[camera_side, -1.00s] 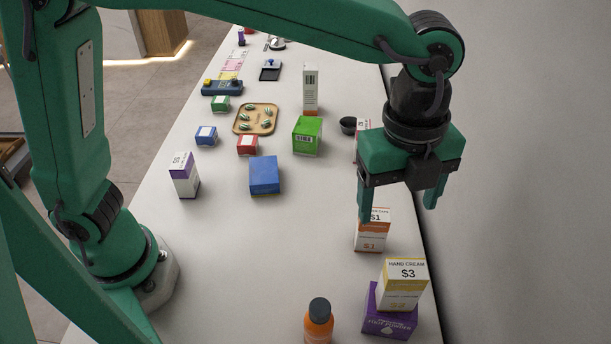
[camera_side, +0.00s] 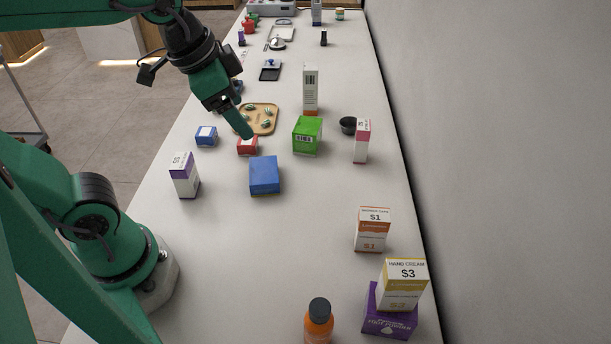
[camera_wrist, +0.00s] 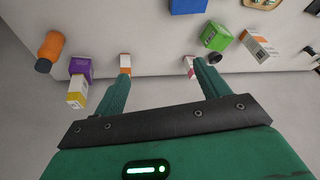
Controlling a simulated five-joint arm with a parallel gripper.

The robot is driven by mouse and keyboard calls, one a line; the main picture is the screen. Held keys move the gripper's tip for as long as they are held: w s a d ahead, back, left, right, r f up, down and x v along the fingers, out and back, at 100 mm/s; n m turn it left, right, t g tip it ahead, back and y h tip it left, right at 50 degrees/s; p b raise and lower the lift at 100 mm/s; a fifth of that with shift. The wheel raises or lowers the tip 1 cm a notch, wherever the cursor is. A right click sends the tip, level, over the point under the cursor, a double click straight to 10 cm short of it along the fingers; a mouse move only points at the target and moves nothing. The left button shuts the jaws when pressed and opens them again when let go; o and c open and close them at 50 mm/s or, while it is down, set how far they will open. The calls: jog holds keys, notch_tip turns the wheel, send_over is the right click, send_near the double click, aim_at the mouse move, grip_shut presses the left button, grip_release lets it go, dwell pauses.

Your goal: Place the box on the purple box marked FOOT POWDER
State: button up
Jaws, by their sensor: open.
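A white and yellow HAND CREAM box (camera_side: 402,284) stands upright on top of the purple box (camera_side: 388,321) at the near right of the counter. In the wrist view the HAND CREAM box (camera_wrist: 77,92) and the purple box (camera_wrist: 80,68) show at the left, one against the other. My gripper (camera_side: 239,122) is raised above the counter's left part, far from both boxes. Its fingers (camera_wrist: 160,88) are apart with nothing between them in the wrist view. The lettering on the purple box is partly legible and ends in POWDER.
An orange bottle (camera_side: 319,322) stands left of the purple box, and a white and orange box (camera_side: 373,229) stands behind it. A blue box (camera_side: 264,175), green box (camera_side: 307,135), red box (camera_side: 247,146) and wooden tray (camera_side: 270,109) lie farther back. The counter's middle front is clear.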

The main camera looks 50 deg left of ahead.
jog(key=s+a+f+n+t, duration=0.1)
jog(key=s+a+f+n, duration=0.1)
jog(key=s+a+n, duration=0.1)
jog(key=shift+s+a+n+y, duration=0.4)
jog(key=shift+a+n, duration=0.2)
jog(key=shift+n, duration=0.3)
